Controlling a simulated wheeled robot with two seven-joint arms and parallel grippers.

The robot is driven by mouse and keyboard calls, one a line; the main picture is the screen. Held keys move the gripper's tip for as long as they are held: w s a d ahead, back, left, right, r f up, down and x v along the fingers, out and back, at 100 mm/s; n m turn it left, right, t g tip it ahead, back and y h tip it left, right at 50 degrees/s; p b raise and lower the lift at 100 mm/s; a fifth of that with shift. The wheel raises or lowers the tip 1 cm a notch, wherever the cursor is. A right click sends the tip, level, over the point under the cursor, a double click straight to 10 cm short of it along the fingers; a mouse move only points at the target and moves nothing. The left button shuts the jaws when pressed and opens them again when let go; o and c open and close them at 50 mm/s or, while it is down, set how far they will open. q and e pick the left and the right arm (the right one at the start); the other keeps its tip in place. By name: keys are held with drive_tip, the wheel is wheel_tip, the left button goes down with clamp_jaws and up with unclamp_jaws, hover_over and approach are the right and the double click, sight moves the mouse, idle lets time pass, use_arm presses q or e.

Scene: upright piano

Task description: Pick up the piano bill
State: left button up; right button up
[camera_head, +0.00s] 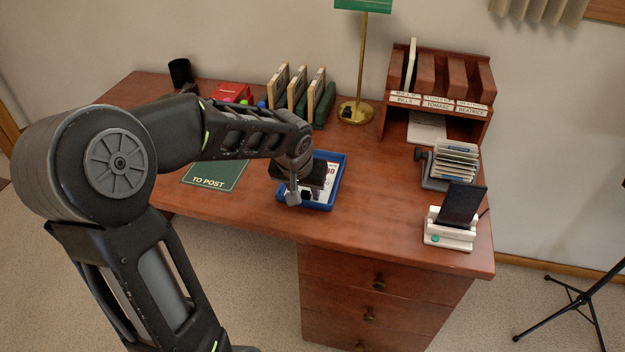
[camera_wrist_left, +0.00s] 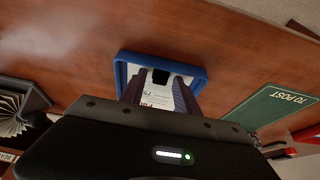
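A blue tray (camera_head: 337,182) lies near the desk's front edge, holding white papers (camera_head: 331,171) with red and dark print. I cannot tell which sheet is the piano bill. My left gripper (camera_head: 300,197) points down over the tray's left part and hides some of it. In the left wrist view the open fingers (camera_wrist_left: 160,82) stand apart over the tray (camera_wrist_left: 122,72), with printed white paper (camera_wrist_left: 157,97) visible between them. A small black patch shows near the fingertips. I cannot tell whether the fingers touch the paper. My right gripper is out of view.
A green "TO POST" mat (camera_head: 215,174) lies left of the tray. A wooden sorter (camera_head: 440,82) labelled "BILLS" stands at the back right. A card holder (camera_head: 450,165) and phone stand (camera_head: 450,233) are at the right. Several upright books (camera_head: 297,88) and a brass lamp (camera_head: 355,112) stand behind.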

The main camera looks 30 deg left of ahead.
use_arm(q)
clamp_jaws()
idle(0.4)
wheel_tip(320, 180, up, 10)
drive_tip(key=p, duration=0.1)
idle(0.6)
idle(0.5)
